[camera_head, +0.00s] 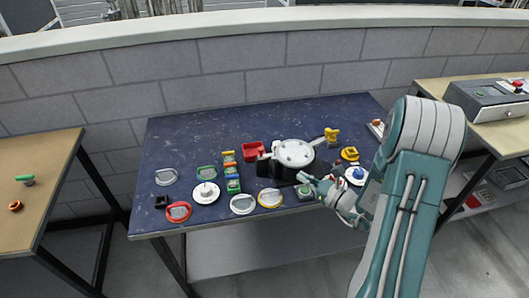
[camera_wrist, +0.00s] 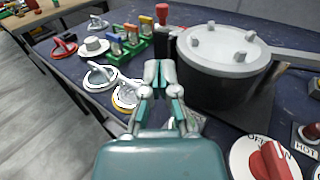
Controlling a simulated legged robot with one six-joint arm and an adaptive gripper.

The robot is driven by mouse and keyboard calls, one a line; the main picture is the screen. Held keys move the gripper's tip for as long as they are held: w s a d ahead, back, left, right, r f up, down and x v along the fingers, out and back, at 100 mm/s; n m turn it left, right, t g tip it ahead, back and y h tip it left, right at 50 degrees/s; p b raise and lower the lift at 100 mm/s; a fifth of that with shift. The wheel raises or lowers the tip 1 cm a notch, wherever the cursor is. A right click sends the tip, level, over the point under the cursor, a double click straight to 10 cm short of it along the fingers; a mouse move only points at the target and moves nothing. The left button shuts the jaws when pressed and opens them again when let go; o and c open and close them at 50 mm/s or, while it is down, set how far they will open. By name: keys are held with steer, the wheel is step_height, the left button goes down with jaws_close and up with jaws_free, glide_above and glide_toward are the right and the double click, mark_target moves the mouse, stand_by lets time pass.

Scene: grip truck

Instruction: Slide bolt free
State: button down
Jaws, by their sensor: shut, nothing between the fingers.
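I cannot clearly make out a bolt. A black bracket (camera_head: 263,166) stands against the left side of a dark pot with a light grey lid (camera_head: 294,152). In the wrist view a red-topped knob (camera_wrist: 162,14) rises by that bracket, left of the lid (camera_wrist: 225,48). My gripper (camera_head: 304,180) is in front of the pot, over the table's front part. In the wrist view my gripper (camera_wrist: 160,72) has its fingertips together and empty, left of the pot's dark wall (camera_wrist: 218,95), apart from the knob.
The blue table (camera_head: 215,130) holds round handled lids (camera_head: 243,204), a green rack with coloured handles (camera_head: 232,178), a red tray (camera_head: 253,151) and a yellow valve (camera_head: 331,135). A red dial (camera_wrist: 268,162) lies right of my gripper. A block wall stands behind.

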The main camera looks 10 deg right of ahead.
mark_target(263, 152)
steer(key=shift+d, duration=0.25)
steer(key=x, duration=1.4)
steer(key=shift+a+f, duration=0.15)
